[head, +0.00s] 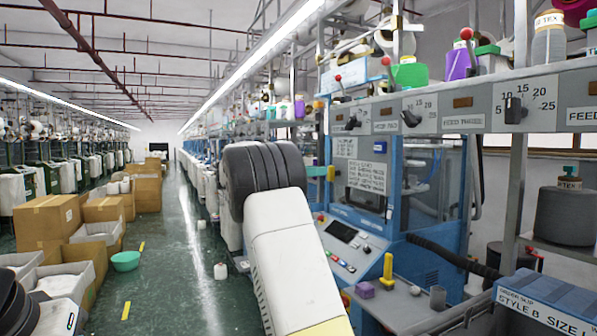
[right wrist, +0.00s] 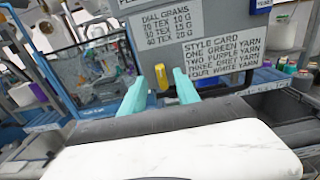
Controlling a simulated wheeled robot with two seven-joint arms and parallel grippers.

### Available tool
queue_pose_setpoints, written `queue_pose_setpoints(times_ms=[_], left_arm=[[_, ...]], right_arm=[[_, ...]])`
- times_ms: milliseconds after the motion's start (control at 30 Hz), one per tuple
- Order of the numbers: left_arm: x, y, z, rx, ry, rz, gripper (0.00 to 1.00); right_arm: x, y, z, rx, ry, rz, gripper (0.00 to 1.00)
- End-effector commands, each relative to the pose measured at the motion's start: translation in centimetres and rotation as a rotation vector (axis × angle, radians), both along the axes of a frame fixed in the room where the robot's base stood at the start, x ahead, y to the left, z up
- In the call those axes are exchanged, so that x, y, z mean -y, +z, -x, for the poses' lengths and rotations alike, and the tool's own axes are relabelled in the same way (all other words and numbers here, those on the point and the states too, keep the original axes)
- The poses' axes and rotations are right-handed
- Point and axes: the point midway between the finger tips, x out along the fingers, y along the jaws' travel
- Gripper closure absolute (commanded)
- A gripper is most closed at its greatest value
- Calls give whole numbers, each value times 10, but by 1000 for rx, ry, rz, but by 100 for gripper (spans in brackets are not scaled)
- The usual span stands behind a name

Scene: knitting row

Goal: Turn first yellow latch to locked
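A yellow latch (head: 331,173) stands upright on the blue-framed knitting machine, left of its printed cards. It also shows in the right wrist view (right wrist: 161,76), left of the style card. My right gripper (head: 316,171) is close to the latch, mostly hidden behind my black wrist in the head view. In the right wrist view its two teal fingers (right wrist: 157,88) are apart, and the latch appears in the gap between their tips. I see no contact, and cannot tell how deep the latch sits between them. My left gripper is not in view.
A control panel (head: 350,238) and a grey shelf with a yellow lever (head: 387,268) and purple block (head: 364,290) sit below right. The feed dial rail (head: 450,112) runs above. Cardboard boxes (head: 47,217) and a green basin (head: 125,261) line the aisle; its floor (head: 180,260) is mostly clear.

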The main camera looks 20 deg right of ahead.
Motion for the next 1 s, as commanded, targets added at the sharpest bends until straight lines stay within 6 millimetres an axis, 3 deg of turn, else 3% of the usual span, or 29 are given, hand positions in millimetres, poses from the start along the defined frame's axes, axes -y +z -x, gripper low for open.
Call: queue_pose_setpoints(times_ms=[100, 300, 600, 633, 800, 1000], left_arm=[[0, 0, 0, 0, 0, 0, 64], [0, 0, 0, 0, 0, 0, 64], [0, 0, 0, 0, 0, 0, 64], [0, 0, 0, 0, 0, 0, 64], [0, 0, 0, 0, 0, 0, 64], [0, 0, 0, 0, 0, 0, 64]], right_arm=[[21, 0, -1, 1, -2, -1, 62], [41, 0, -3, 2, -1, -1, 62], [44, 0, -3, 2, 1, -2, 62], [44, 0, -3, 2, 1, -2, 64], [44, 0, -3, 2, 1, -2, 98], [44, 0, -3, 2, 1, -2, 100]])
